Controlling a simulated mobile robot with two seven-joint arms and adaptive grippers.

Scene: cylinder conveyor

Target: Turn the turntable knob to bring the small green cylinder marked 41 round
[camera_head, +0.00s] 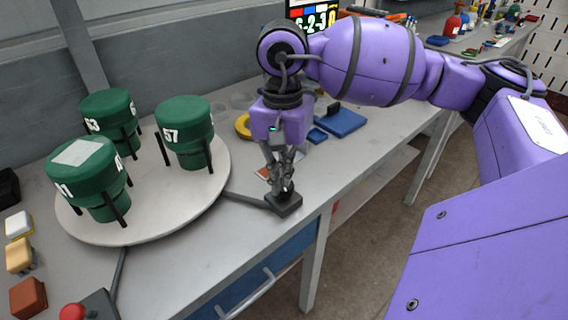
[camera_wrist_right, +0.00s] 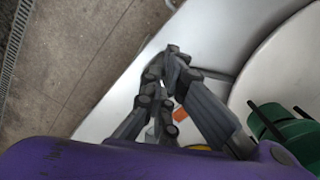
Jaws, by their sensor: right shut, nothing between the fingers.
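The round turntable (camera_head: 150,222) sits on the grey bench and carries three green cylinders. The front-left cylinder (camera_head: 90,180) has a pale patch on top and a partly readable mark that looks like 41. One marked 53 (camera_head: 108,112) stands at the back, and one marked 57 (camera_head: 185,130) stands at the right. A dark knob base (camera_head: 287,206) joins the turntable by a grey bar. My right gripper (camera_head: 284,186) points down at the knob, shut with nothing between its fingers; its tips hide the knob's top. The fingers also show in the wrist view (camera_wrist_right: 172,55). My left gripper is out of view.
A blue box (camera_head: 340,122) and a yellow ring (camera_head: 243,126) lie behind the gripper. A red button (camera_head: 72,312) and several coloured blocks line the left front. The bench edge is close to the knob, with a drawer handle (camera_head: 248,294) below.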

